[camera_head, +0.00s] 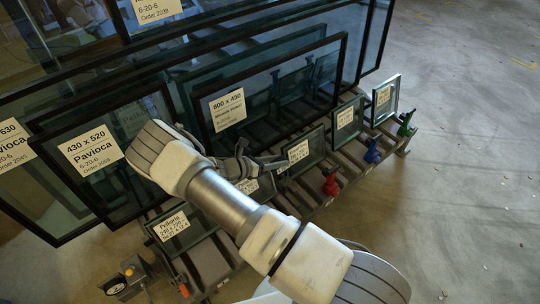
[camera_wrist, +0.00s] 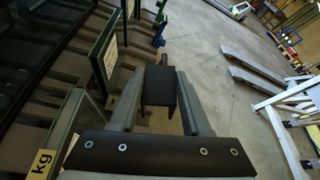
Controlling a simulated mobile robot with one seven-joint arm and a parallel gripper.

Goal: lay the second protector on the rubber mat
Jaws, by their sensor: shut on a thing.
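My gripper (camera_wrist: 161,80) is shut on a black, channel-like protector (camera_wrist: 159,88), which sits between its two grey fingers in the wrist view. In the head view my gripper (camera_head: 270,164) is above the glass rack, beside the small labelled panes. The protector is too small and dark there to tell apart from the fingers. I cannot make out a rubber mat or another protector in either view.
Framed glass panes (camera_head: 280,85) stand tilted in the rack, left of and behind my gripper. Small panes (camera_head: 303,152) and red, blue and green clamps (camera_head: 331,183) line the rack's near edge. Open concrete floor (camera_head: 460,170) lies right. Grey beams (camera_wrist: 250,71) show in the wrist view.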

